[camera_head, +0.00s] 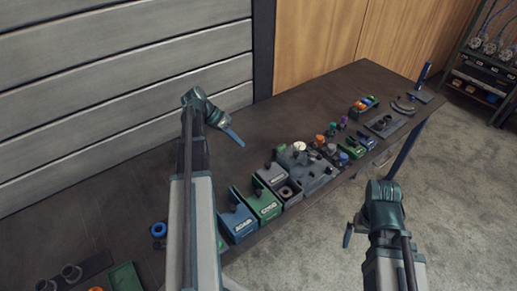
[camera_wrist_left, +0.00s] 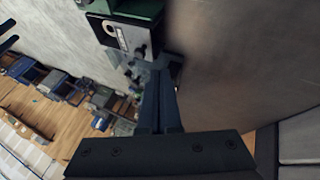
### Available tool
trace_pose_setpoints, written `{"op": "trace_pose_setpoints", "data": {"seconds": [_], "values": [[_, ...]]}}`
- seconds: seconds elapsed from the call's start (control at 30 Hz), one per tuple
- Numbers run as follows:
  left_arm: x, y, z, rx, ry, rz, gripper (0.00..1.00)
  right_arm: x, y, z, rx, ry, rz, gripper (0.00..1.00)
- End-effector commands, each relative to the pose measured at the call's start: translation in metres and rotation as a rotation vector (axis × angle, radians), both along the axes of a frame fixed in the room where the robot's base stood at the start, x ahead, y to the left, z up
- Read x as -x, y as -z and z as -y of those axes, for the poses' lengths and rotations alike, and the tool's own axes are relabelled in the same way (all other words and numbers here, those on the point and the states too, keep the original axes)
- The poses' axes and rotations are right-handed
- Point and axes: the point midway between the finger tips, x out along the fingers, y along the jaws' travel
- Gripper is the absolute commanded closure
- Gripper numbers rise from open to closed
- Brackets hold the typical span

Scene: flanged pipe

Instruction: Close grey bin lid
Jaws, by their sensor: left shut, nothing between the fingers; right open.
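A grey bin (camera_head: 275,178) stands in the row of small bins along the front edge of the dark table, just right of a green bin (camera_head: 262,204) and a blue bin (camera_head: 238,221). My right gripper (camera_head: 348,237) is open, out over the floor beyond the front edge.
A grey tray (camera_head: 310,178) with small parts stands right of the bins. Farther right are a small multicoloured bin (camera_head: 364,104) and a flat dark plate (camera_head: 385,124). The back middle of the table is clear. A slatted wall (camera_head: 120,80) rises behind.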

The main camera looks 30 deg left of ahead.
Motion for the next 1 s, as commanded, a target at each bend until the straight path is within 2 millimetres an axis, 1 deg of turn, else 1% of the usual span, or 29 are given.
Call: {"op": "trace_pose_setpoints", "data": {"seconds": [0.03, 0.1, 0.27, 0.37, 0.47, 0.7, 0.9, 0.97, 1.0], "values": [[0.001, -0.001, -0.01, 0.005, -0.004, 0.014, 1.0, 0.0, 0.0, 0.0, -0.001, -0.001, 0.001, 0.0], [0.002, -0.003, -0.016, 0.008, -0.005, 0.026, 1.0, 0.0, 0.0, 0.0, -0.001, -0.001, 0.001, 0.0], [0.002, -0.002, -0.017, 0.009, -0.004, 0.032, 1.0, 0.0, 0.001, -0.001, -0.001, -0.001, 0.001, 0.0], [0.001, 0.004, -0.013, 0.009, -0.003, 0.032, 1.0, 0.0, 0.007, -0.001, -0.001, -0.001, 0.001, 0.0], [-0.003, 0.016, -0.007, 0.008, -0.004, 0.03, 1.0, 0.0, 0.019, 0.0, -0.001, 0.0, 0.001, 0.0], [-0.016, 0.052, 0.015, 0.008, -0.002, 0.03, 1.0, 0.0, 0.055, 0.0, -0.001, 0.0, 0.001, 0.0], [-0.027, 0.078, 0.032, 0.008, -0.002, 0.03, 1.0, 0.0, 0.081, 0.0, -0.001, 0.0, 0.001, 0.0], [-0.029, 0.085, 0.037, 0.009, -0.003, 0.029, 1.0, 0.0, 0.088, 0.0, -0.001, 0.0, 0.001, 0.0], [-0.026, 0.079, 0.045, 0.008, -0.002, 0.03, 1.0, 0.0, 0.082, 0.0, -0.001, 0.0, 0.001, 0.0]]}}
